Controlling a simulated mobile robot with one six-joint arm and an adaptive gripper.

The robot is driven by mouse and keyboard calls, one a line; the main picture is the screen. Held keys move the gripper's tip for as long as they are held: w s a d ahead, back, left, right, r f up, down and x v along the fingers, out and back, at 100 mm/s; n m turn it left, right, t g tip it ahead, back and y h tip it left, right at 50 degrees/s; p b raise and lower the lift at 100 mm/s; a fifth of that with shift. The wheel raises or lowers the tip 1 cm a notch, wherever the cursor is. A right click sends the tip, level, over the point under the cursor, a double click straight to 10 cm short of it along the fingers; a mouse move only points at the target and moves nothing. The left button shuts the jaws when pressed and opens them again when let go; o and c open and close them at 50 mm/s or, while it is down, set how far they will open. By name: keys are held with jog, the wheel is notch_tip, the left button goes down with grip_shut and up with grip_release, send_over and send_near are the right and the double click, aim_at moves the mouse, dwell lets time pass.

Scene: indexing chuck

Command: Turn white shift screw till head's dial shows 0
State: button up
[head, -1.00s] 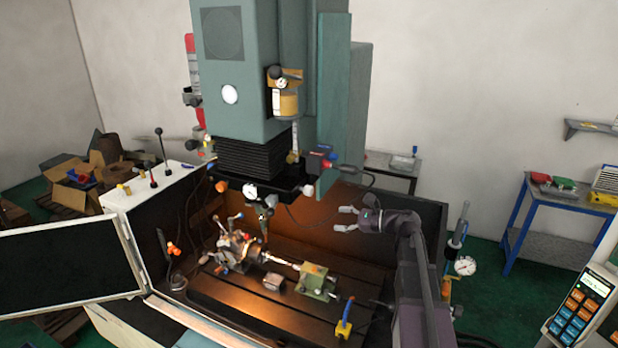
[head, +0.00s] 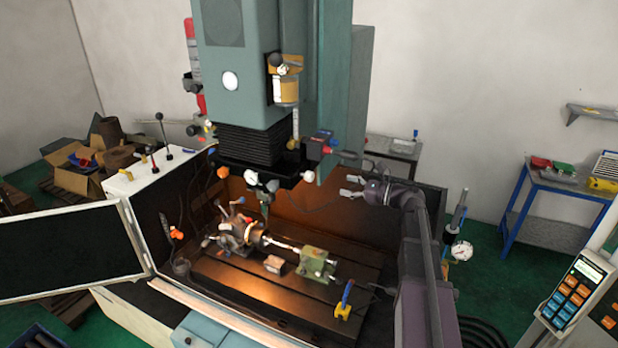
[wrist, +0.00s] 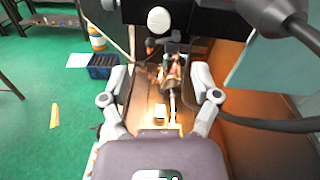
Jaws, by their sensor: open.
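The white screw knob (head: 308,176) sticks out at the right end of the black slide under the machine head. In the wrist view a round white knob (wrist: 159,19), seemingly the same one, faces me near the top, ahead of and above my fingertips. A small round white dial (head: 250,177) hangs at the slide's left front; its needle and figures are too small to read. My gripper (head: 350,186) is to the right of the knob, apart from it and slightly lower. In the wrist view my gripper (wrist: 160,76) has its two fingers wide apart with nothing between them.
The teal machine head (head: 237,70) stands above. A black cable (wrist: 270,123) runs along the right in the wrist view. Below are the grey indexing chuck (head: 240,230) and green tailstock (head: 317,264) on the machine table (head: 235,287). Open air separates gripper and knob.

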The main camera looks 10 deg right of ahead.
aim_at(309, 176)
jog(key=x, duration=1.2)
jog(key=shift+w+a, duration=0.15)
jog(key=shift+a, duration=0.05)
grip_shut()
jog(key=shift+a, duration=0.15)
